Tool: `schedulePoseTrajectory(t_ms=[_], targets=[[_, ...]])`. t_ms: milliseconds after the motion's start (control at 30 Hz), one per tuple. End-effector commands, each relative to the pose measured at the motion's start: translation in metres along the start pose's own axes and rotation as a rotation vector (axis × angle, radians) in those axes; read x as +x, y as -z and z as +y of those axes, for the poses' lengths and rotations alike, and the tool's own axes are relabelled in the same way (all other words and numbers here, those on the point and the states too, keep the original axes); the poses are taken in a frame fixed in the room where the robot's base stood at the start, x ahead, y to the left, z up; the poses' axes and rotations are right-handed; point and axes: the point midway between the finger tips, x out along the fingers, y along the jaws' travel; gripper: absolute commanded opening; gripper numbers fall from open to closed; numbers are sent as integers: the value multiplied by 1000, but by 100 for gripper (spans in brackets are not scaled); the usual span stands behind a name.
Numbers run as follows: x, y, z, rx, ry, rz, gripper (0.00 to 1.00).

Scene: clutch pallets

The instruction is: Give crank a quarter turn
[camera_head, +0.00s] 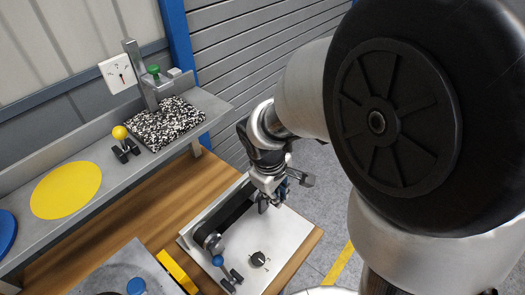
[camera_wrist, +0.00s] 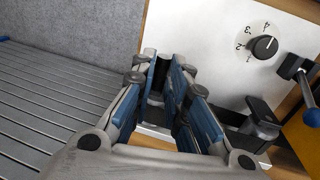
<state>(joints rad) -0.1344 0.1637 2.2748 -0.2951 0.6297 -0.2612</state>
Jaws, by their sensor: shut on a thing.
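A long black crank arm (camera_head: 236,212) lies over a white panel (camera_head: 292,232) on the wooden bench. Its round grey hub end (camera_head: 212,241) is at the lower left, beside a blue-knobbed lever. My gripper (camera_head: 266,202) is at the arm's other end, pointing down over the panel. In the wrist view my gripper (camera_wrist: 164,75) is closed around a dark piece (camera_wrist: 155,98) between its fingers, which I take as the crank's handle. The fingers hide most of the handle and the arm there.
A black dial knob (camera_head: 258,259) and the blue-ball lever (camera_head: 218,261) stand on the panel near the crank. A shelf at the left carries a yellow disc (camera_head: 66,190), a yellow-ball lever (camera_head: 120,133) and a speckled plate (camera_head: 160,131). Floor lies beyond the bench's right edge.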

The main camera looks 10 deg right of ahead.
Motion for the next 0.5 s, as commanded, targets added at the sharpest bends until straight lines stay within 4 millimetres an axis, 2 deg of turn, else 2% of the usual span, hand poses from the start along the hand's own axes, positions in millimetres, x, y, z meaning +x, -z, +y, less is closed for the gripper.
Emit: schedulePoseTrajectory(t_ms=[500], targets=[[0, 0, 3, 1, 38, -1, 0]])
